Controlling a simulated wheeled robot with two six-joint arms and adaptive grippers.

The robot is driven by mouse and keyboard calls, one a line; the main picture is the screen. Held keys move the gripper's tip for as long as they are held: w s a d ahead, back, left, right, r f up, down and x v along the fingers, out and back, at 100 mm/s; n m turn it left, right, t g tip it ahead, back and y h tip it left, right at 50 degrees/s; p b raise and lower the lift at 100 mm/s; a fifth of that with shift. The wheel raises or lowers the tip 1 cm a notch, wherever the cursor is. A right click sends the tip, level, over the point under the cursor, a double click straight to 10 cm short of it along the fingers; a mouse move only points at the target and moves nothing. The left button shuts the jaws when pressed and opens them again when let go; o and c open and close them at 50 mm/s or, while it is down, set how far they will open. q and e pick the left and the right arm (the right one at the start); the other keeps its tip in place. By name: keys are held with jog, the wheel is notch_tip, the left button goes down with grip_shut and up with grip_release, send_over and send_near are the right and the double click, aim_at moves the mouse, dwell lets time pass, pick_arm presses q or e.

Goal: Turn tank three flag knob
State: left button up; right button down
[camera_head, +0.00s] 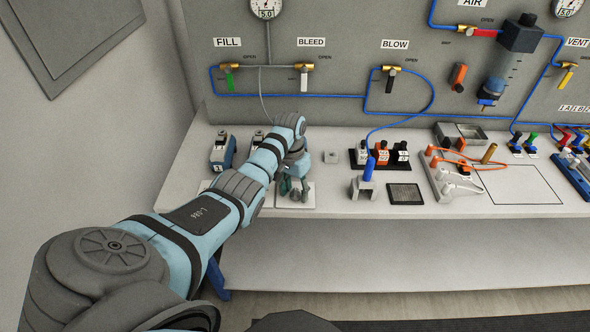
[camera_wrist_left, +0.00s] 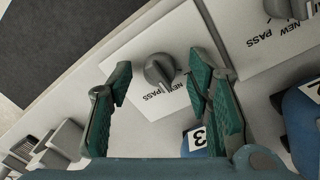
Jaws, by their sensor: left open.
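The tank three flag knob (camera_wrist_left: 158,70) is a grey round knob with a raised bar, on a white plate (camera_wrist_left: 135,92) marked NEW and PASS. A blue block labelled 3 (camera_wrist_left: 195,139) stands beside this plate and is partly covered by a finger. My left gripper (camera_wrist_left: 159,84) is open, with one green-padded finger on each side of the knob in the picture. I cannot tell whether either finger touches it. In the head view, my left gripper (camera_head: 294,187) hangs low over the rightmost white plate (camera_head: 309,203). My right gripper is out of view.
A second knob (camera_wrist_left: 291,8) and a blue block (camera_wrist_left: 302,125) lie to the right in the wrist view. In the head view, a blue block (camera_head: 222,153) stands left of my arm. A grey stand with a blue peg (camera_head: 369,169) is right of the gripper.

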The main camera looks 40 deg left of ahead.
pick_arm(q)
jog(key=shift+c, duration=0.2)
grip_shut()
jog(key=shift+r+m, duration=0.1)
jog(key=shift+m, duration=0.2)
jog(key=shift+m+p, duration=0.3)
jog(key=shift+m, duration=0.2)
jog(key=shift+m+p, duration=0.3)
jog(key=shift+m, duration=0.9)
jog(key=m, duration=0.5)
jog(key=shift+w+m+g, duration=0.15)
jog(key=shift+m+g, duration=0.15)
jog(key=shift+m, duration=0.1)
